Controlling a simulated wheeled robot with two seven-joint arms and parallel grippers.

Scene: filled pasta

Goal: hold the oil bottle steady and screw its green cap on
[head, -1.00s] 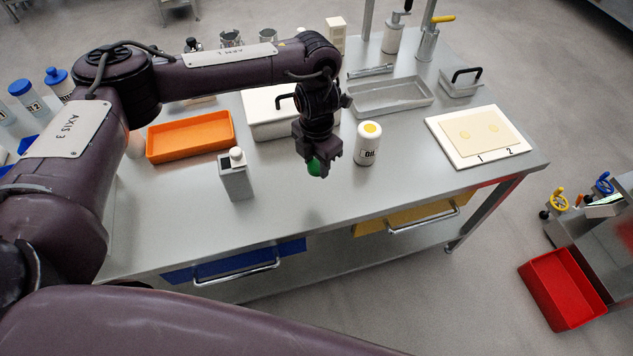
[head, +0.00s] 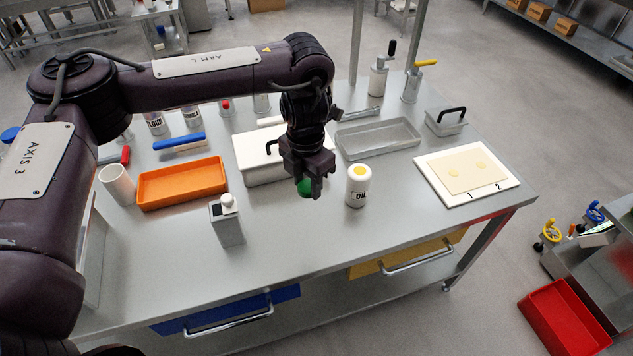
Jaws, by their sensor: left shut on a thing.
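The white oil bottle (head: 358,187) stands upright on the grey table, with a yellow top face showing and no green cap on it. My left gripper (head: 307,188) points down just left of the bottle. It is shut on the green cap (head: 305,187), which shows partly between its fingers. A gap separates the cap from the bottle. My right gripper is not in view.
A grey box with a white knob (head: 227,220) stands left of the bottle. An orange tray (head: 182,184), a white box (head: 262,173) and a grey tray (head: 379,139) lie behind. A white board (head: 502,185) with dough is at right. The table's front is clear.

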